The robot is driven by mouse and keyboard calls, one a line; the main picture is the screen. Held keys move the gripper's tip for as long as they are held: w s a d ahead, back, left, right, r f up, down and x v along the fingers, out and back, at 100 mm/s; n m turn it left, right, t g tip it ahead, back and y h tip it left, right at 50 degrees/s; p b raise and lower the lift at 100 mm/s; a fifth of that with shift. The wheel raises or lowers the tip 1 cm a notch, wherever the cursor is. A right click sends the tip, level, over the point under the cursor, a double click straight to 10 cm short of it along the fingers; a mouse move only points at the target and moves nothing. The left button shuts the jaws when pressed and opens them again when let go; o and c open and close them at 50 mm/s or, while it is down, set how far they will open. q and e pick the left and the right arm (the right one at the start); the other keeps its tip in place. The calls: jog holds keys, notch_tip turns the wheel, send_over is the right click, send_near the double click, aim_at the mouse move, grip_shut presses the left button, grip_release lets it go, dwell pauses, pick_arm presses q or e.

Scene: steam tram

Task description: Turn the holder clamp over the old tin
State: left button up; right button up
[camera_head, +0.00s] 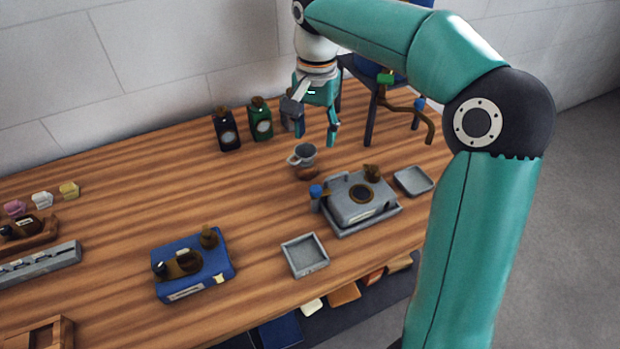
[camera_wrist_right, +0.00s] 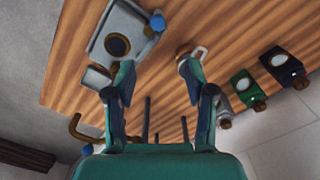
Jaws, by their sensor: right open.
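My right gripper (camera_head: 318,128) is open and empty, pointing down above the far part of the wooden table. Its two fingers also show apart in the right wrist view (camera_wrist_right: 157,85). Right of it stands a dark-legged stand with a brown curved rod (camera_head: 425,122) and a blue knob, which may be the holder clamp; the arm partly hides it. In the right wrist view the rod (camera_wrist_right: 76,127) is at the lower left. I cannot tell which object is the old tin; a grey canister (camera_head: 288,122) stands partly behind the gripper. My left gripper is not in view.
A grey cup (camera_head: 304,154) on a brown base stands in front of the gripper. Nearby are a grey machine (camera_head: 350,205), a square tray (camera_head: 305,262), a blue box (camera_head: 205,280), a green canister (camera_head: 260,115) and a black one (camera_head: 226,132). The table's left-centre is clear.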

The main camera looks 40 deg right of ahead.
aim_at(316, 187)
jog(key=f, duration=1.5)
jog(key=shift+s+f, duration=0.2)
jog(key=shift+f, duration=0.15)
jog(key=shift+c, duration=0.2)
